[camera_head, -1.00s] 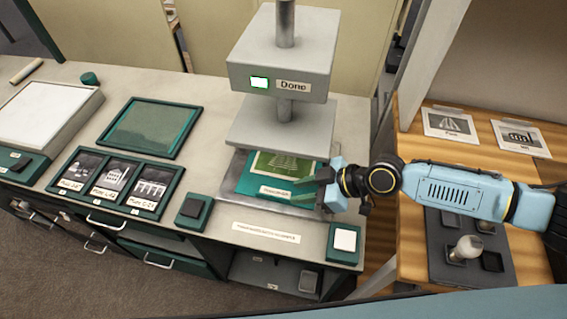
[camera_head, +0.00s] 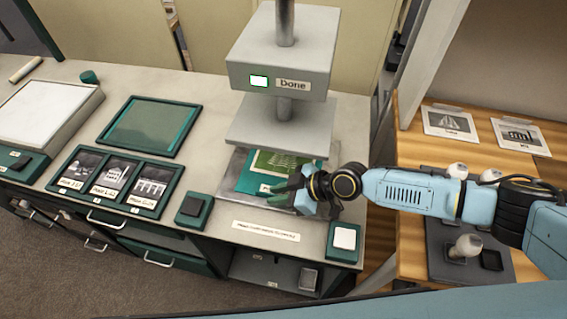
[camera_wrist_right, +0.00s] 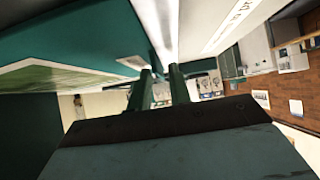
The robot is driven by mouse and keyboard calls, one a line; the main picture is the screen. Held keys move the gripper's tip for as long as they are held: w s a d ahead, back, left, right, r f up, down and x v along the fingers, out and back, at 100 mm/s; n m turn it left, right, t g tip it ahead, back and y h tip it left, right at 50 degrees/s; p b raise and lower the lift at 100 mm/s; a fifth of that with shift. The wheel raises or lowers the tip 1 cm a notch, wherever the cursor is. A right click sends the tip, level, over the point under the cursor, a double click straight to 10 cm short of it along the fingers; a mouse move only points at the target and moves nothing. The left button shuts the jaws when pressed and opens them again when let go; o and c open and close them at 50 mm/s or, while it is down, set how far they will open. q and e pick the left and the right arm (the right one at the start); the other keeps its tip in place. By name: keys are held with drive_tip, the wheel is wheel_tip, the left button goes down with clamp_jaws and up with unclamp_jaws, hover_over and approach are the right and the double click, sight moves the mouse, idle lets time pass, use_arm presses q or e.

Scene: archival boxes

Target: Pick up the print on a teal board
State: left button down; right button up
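The print on a teal board (camera_head: 256,172) lies on the grey base plate of the press. It shows a green picture with a pale label at its front edge. My right gripper (camera_head: 275,193) is at the board's front right corner, its fingers partly covering the board and label. In the right wrist view the two fingers (camera_wrist_right: 160,75) are apart with a narrow gap, and I see nothing held between them. The board (camera_wrist_right: 95,35) fills the left of that view beside the fingers; contact cannot be told. My left gripper is not in view.
The press's upper plate (camera_head: 280,125) hangs above the board, and its screen panel reads "Done". A labelled strip (camera_head: 266,231) and two small pads (camera_head: 194,208) (camera_head: 344,238) lie at the counter's front. A framed triple print (camera_head: 115,180) and a teal-framed tray (camera_head: 150,127) stand left.

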clamp_jaws()
